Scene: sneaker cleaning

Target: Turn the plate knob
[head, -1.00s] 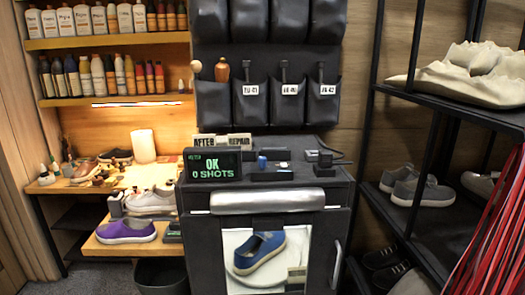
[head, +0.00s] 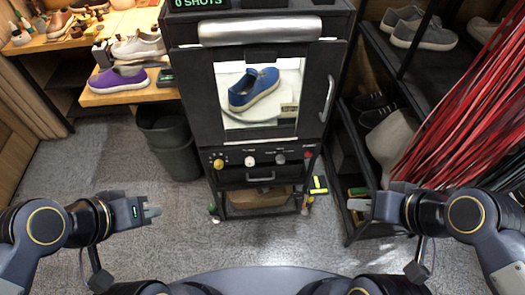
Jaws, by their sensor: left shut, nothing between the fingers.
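The black cabinet (head: 188,110) stands in the middle with a row of knobs on its lower front panel. From left to right they are a yellow knob (head: 220,162), a white knob (head: 250,160), a grey knob (head: 280,159) and a red one (head: 307,155). Their labels are too small to read, so I cannot tell which is the plate knob. A blue sneaker (head: 254,88) sits on a pale round plate (head: 270,109) behind the window. My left gripper (head: 153,212) is shut and empty, low and left of the knobs. My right gripper (head: 357,204) is low and right, touching nothing; its jaw state is unclear.
A handle (head: 327,98) sticks out at the window's right. A dark bin (head: 170,140) stands left of the cabinet. A black shelf rack (head: 408,85) and red laces (head: 455,110) are on the right. The grey floor (head: 150,250) between my grippers is mostly clear.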

